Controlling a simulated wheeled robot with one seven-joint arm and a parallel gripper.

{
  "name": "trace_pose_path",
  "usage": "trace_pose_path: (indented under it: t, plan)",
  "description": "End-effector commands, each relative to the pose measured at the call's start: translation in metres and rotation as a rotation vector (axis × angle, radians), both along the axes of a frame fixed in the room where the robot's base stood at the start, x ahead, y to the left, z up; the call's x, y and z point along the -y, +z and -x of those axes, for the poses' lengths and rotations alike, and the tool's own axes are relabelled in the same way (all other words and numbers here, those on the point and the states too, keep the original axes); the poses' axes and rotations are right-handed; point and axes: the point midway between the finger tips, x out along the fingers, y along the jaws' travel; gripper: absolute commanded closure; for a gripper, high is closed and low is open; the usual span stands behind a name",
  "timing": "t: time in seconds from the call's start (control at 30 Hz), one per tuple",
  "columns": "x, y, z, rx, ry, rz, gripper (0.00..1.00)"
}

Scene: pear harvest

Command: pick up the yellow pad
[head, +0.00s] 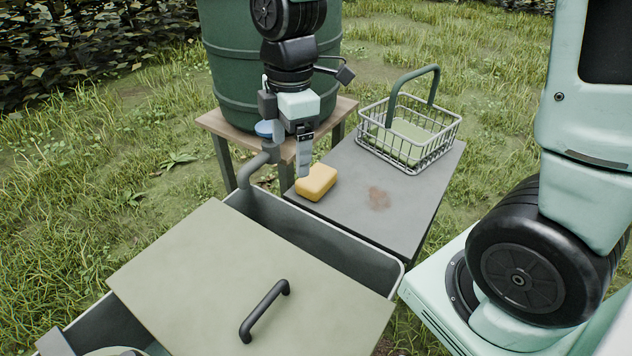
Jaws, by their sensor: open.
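The yellow pad (316,182) is a rounded block lying on the grey table top (350,212), near its left edge beside the sink basin. My gripper (303,172) points down from above at the pad's back left end. Its fingertips are close to the pad, and I cannot tell whether they touch it. Only one finger shows clearly; the other is hidden behind it. The gripper is open and does not hold the pad.
A wire basket (437,147) with a green handle stands at the table's back right. A brownish stain (379,198) marks the table. A lid with a black handle (264,311) covers part of the basin (330,236). A green barrel (222,62) stands behind on a wooden stand (212,121).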

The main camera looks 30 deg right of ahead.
Motion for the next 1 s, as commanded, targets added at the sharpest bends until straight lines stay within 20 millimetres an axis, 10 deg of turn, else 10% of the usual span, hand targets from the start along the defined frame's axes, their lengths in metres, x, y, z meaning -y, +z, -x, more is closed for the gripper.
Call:
trace_pose_path:
  t: [0.2,0.4,1.0]
  plan:
    - [0.08,-0.009,-0.059,0.011,0.315,0.031,0.15]
    - [0.119,-0.014,-0.077,0.008,0.471,0.048,0.15]
    - [0.122,-0.117,-0.078,0.004,0.5,0.051,0.15]
